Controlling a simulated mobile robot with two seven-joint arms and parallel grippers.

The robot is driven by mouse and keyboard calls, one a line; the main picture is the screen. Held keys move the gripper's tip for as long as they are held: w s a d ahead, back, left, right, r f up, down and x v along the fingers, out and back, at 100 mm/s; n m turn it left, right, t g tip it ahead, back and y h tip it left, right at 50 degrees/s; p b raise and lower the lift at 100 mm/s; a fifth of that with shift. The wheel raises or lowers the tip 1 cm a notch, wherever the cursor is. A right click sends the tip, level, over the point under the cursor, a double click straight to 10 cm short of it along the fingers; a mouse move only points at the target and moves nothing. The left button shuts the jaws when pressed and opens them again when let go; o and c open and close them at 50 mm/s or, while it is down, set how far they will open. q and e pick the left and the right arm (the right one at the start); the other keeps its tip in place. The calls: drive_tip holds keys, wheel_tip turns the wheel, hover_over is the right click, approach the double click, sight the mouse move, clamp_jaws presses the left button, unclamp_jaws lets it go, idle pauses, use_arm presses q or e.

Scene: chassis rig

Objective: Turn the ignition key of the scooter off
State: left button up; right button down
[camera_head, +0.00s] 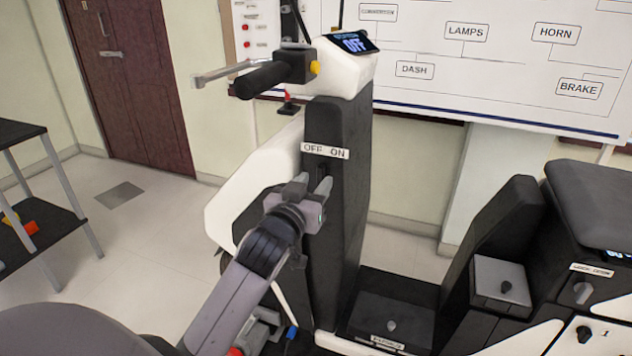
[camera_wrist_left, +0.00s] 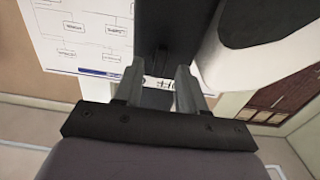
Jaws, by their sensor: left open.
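The scooter's black front column (camera_head: 338,120) stands upright in the middle of the head view. It carries a white label (camera_head: 325,151) reading OFF on the left and ON on the right. My left gripper (camera_head: 313,184) is open just below that label, its fingers pointing at the column. The ignition key cannot be made out; the gripper covers the area under the label. In the left wrist view, the open fingers (camera_wrist_left: 160,72) stand before the dark column (camera_wrist_left: 170,25), with part of the label (camera_wrist_left: 162,84) showing between them. My right gripper is not in view.
A dash display (camera_head: 355,42) on top reads OFF. The handlebar grip (camera_head: 262,79) and lever (camera_head: 222,73) stick out left above the gripper. A floor box with a knob (camera_head: 391,325) and the seat (camera_head: 598,190) lie right. A shelf (camera_head: 45,215) stands far left.

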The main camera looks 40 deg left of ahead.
use_arm(q)
drive_tip(key=shift+v, duration=2.55)
drive_tip(key=s+d+f+m+g+h, duration=0.2)
drive_tip(key=s+d+f, duration=0.1)
drive_tip(key=f, duration=0.6)
drive_tip(key=s+d+f+m+g+h, duration=0.1)
drive_tip(key=s+d+f+g+h, duration=0.15)
drive_tip(key=f, duration=0.65)
drive_tip(key=s+d+f+m+g+h, duration=0.1)
drive_tip(key=s+d+f, duration=0.2)
drive_tip(key=s+f, duration=0.3)
drive_tip(key=s+d+f+m+g, duration=0.1)
drive_tip(key=s+d+f, duration=0.3)
drive_tip(key=s+f, duration=0.3)
drive_tip(key=shift+h, duration=0.35)
drive_tip(key=shift+f+g, duration=0.1)
drive_tip(key=shift+g, duration=0.15)
